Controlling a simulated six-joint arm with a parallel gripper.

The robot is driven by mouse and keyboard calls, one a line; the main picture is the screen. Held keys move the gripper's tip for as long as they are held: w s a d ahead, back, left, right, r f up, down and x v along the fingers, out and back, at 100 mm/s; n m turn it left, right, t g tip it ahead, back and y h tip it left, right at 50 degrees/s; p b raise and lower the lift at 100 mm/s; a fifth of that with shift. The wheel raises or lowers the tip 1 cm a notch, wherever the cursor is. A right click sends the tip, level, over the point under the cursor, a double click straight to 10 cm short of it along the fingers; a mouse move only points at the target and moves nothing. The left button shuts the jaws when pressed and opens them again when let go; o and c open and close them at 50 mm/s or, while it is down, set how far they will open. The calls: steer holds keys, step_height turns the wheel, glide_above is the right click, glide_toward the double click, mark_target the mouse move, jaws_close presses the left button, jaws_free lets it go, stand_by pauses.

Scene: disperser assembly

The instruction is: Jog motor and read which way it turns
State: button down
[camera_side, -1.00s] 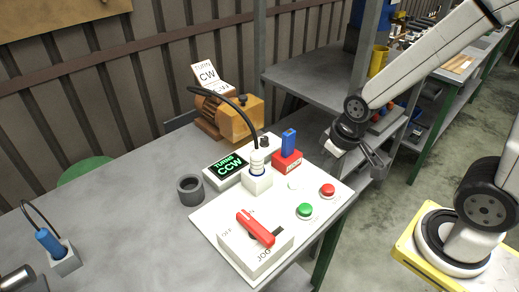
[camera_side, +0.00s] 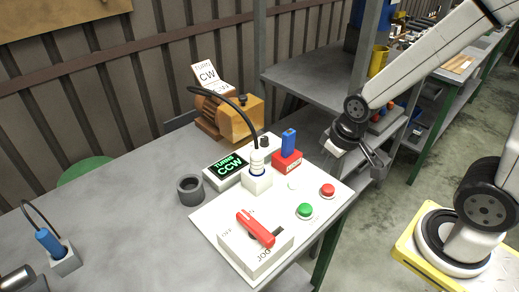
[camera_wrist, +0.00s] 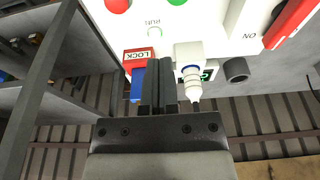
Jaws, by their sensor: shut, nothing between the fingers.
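The orange-brown motor (camera_side: 240,118) stands at the back of the bench, with a card (camera_side: 208,77) reading CW above it. A small display (camera_side: 229,165) in front of it reads TURNS CCW in green. A green button (camera_side: 305,211) and a red button (camera_side: 328,190) sit on the panel. A white plug (camera_side: 257,163) with a black cable stands in its socket. My gripper (camera_side: 376,168) is shut and empty, right of the panel and apart from it; its fingers show in the wrist view (camera_wrist: 158,92).
A blue piece (camera_side: 289,142) stands in the red LOCK block (camera_side: 287,160). A dark grey ring (camera_side: 190,190) lies left of the panel (camera_side: 215,241). A blue plug (camera_side: 47,240) sits in a grey socket at far left. The left bench top is mostly clear.

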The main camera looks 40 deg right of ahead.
stand_by(0.3)
steer(key=m+t+y, duration=0.1)
steer(key=m+y, duration=0.7)
steer(key=m, duration=2.4)
glide_above(331, 187)
step_height(331, 187, down, 3)
steer(key=shift+s+f, duration=0.1)
steer(key=shift+f, duration=0.1)
steer(key=shift+f, duration=4.3)
